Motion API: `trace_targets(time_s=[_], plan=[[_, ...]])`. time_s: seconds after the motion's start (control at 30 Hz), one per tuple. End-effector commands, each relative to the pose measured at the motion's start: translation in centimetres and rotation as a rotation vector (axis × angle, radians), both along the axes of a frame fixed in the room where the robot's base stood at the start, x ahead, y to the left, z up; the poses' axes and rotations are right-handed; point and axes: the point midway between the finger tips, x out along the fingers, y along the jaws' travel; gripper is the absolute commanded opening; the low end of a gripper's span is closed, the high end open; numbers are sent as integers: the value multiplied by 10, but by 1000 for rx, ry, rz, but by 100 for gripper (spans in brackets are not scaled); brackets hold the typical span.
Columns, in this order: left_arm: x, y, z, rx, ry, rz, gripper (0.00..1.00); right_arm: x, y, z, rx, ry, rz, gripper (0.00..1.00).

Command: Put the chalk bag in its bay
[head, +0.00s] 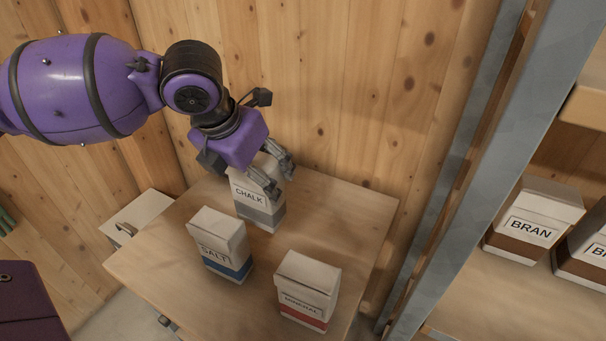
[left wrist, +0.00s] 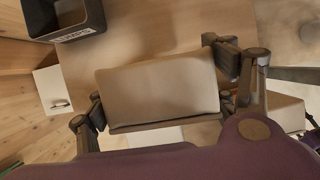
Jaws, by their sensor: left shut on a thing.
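The chalk bag (head: 259,213), white with a grey lower band and a CHALK label, stands upright at the back of the wooden table (head: 175,262). My left gripper (head: 277,180) reaches it from above and is shut on its upper part. In the left wrist view the bag's pale top (left wrist: 158,88) fills the space between the fingers (left wrist: 160,85). I cannot tell whether its base touches the table. The bag's bay is not clearly identifiable. My right gripper is not in view.
The salt bag (head: 220,245) and mineral bag (head: 307,290) stand in front of the chalk bag. A grey post (head: 440,200) separates the table from a shelf with bran bags (head: 532,222). A dark labelled bin (left wrist: 62,16) shows in the left wrist view. Wooden wall stands behind.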

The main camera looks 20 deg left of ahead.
Motion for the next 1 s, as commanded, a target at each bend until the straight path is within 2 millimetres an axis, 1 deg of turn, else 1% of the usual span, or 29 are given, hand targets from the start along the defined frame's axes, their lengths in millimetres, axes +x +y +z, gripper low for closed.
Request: trace_targets(time_s=[0.03, 0.2, 0.37, 0.63, 0.77, 1.0], plan=[[-1, 0, -10, 0, 3, 0, 25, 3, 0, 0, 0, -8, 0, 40], [-1, 1, -35, 1, 2, 1, 25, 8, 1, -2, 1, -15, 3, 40], [0, 0, -47, 1, -1, 0, 25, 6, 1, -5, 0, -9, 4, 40], [-1, 0, -86, 1, 2, 1, 25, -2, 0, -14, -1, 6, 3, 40], [-1, 0, -94, 1, -1, 0, 25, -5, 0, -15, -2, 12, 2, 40], [0, 0, -94, 1, -2, 0, 25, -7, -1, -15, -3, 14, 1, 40]])
